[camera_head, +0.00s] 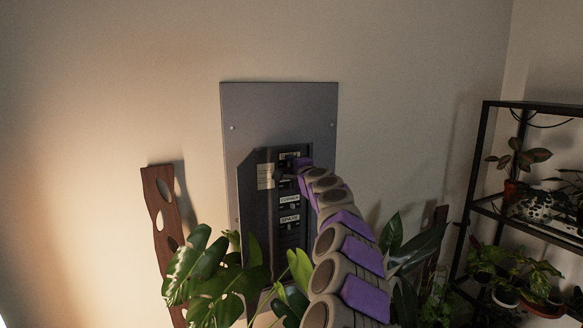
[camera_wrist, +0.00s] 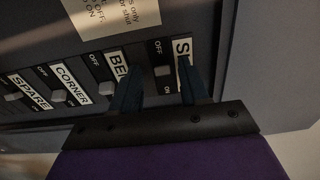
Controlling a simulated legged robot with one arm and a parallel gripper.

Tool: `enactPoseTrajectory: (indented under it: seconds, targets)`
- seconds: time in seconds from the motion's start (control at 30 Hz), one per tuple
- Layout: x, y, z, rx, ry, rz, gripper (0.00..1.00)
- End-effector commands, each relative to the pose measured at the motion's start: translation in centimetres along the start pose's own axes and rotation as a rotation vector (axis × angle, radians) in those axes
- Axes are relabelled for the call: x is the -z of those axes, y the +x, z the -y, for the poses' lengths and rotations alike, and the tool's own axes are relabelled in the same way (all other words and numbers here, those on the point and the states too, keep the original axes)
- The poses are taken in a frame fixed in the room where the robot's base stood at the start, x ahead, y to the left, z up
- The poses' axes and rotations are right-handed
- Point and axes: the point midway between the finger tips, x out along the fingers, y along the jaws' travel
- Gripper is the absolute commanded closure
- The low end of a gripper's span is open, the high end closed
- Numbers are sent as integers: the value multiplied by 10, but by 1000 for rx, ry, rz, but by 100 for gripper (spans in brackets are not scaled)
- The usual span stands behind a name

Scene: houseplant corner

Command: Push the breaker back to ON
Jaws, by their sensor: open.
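The breaker panel (camera_head: 240,115) is a grey plate on the wall, with a dark open door or box front (camera_head: 258,222) and a column of labelled switches. In the wrist view the labels read SPARE (camera_wrist: 30,92), CORNER (camera_wrist: 71,83), a partly hidden "BE..." (camera_wrist: 117,66) and a partly hidden "S..." (camera_wrist: 183,48). Contact cannot be told. In the head view my gripper (camera_head: 294,168) hides part of the top row.
A printed notice (camera_wrist: 112,15) is beside the switches. Leafy plants (camera_head: 215,275) stand below the panel, close to my arm. A brown wooden strip (camera_head: 165,225) leans at left. A black shelf with pots (camera_head: 480,160) stands at right.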

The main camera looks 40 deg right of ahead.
Motion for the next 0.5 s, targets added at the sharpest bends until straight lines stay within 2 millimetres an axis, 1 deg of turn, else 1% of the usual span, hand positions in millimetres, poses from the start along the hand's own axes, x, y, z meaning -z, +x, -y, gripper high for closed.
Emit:
enactPoseTrajectory:
  seconds: [0.3,0.5]
  targets:
    - [0,1,1,1,1,0,55]
    - [0,1,1,1,1,0,74]
